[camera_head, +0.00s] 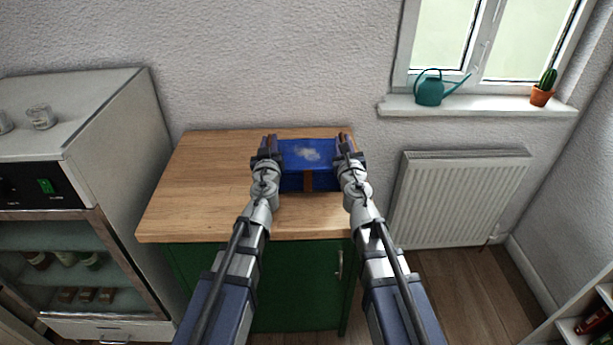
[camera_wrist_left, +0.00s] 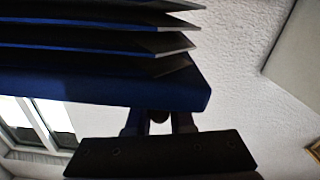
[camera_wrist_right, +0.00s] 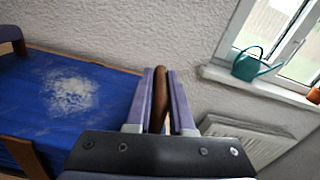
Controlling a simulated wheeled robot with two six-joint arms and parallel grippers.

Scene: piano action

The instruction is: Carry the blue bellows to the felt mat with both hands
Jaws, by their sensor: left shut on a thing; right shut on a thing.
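The blue bellows (camera_head: 312,171) is held between my two grippers over the right part of the wooden worktop. A pale dusty patch marks its top, and a brown strap hangs at its front. My left gripper (camera_head: 268,147) is shut at its left end; in the left wrist view its dark pleats (camera_wrist_left: 100,45) fill the upper left. My right gripper (camera_head: 346,146) is shut on a brown handle (camera_wrist_right: 160,98) at its right end. I cannot tell how far the bellows is above the worktop. No felt mat can be made out.
The wooden worktop (camera_head: 205,190) is bare to the left of the bellows, on a green cabinet (camera_head: 300,285). A grey glass-fronted unit (camera_head: 110,130) stands at left. A radiator (camera_head: 460,195) and a sill with a teal watering can (camera_head: 430,90) and cactus (camera_head: 542,92) are at right.

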